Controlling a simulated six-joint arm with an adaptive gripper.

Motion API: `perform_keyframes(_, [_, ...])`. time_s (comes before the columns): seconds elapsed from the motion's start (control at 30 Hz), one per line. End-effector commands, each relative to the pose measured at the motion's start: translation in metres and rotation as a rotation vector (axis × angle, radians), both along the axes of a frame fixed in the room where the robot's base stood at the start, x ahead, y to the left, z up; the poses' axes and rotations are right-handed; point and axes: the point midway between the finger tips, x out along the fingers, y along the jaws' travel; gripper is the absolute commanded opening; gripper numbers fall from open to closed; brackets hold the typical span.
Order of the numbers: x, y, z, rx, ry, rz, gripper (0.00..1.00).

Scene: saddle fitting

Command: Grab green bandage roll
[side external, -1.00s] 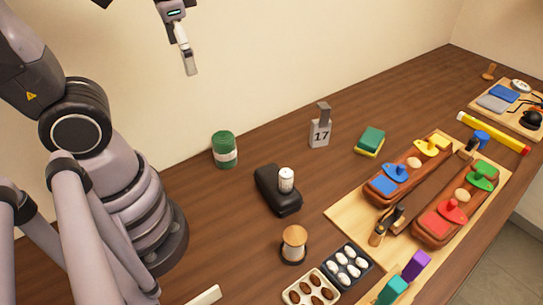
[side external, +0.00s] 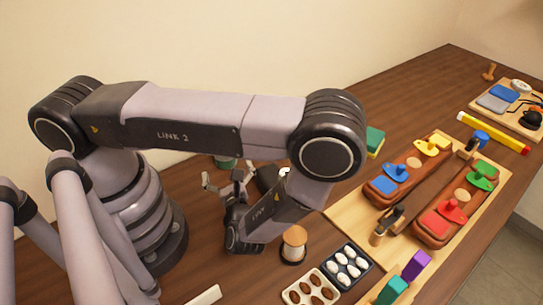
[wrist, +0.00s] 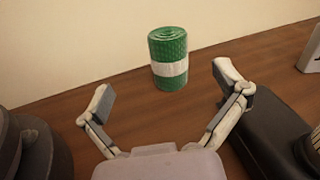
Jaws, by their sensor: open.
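The green bandage roll (wrist: 168,58) stands upright on the wooden table in the wrist view, with a white band around its middle. In the side external view only a small part of the roll (side external: 224,162) shows below my arm link. My gripper (wrist: 164,84) is open and empty, its two fingers spread wide. The roll is ahead of the fingers, roughly centred between them and apart from both. In the side external view my gripper (side external: 224,181) is low over the table, near the roll.
A black padded object (wrist: 262,135) lies close to the right finger in the wrist view. A grey block (wrist: 311,52) stands at the right edge. The wall (wrist: 70,40) is behind the roll. A wooden spool (side external: 294,244) and egg trays (side external: 347,266) are in front.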

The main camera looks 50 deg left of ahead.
Motion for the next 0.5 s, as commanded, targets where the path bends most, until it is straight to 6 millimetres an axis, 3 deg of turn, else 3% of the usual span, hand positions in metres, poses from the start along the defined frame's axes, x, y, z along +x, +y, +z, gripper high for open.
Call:
perform_keyframes(0.1, [-0.008, 0.007, -0.027, 0.079, 0.068, -0.129, 0.97])
perform_keyframes(0.2, [-0.011, 0.011, -0.038, 0.109, 0.096, -0.188, 0.97])
perform_keyframes(0.37, [-0.009, 0.020, -0.044, 0.124, 0.110, -0.211, 0.97])
perform_keyframes(0.5, [0.001, 0.038, -0.044, 0.121, 0.111, -0.204, 0.97])
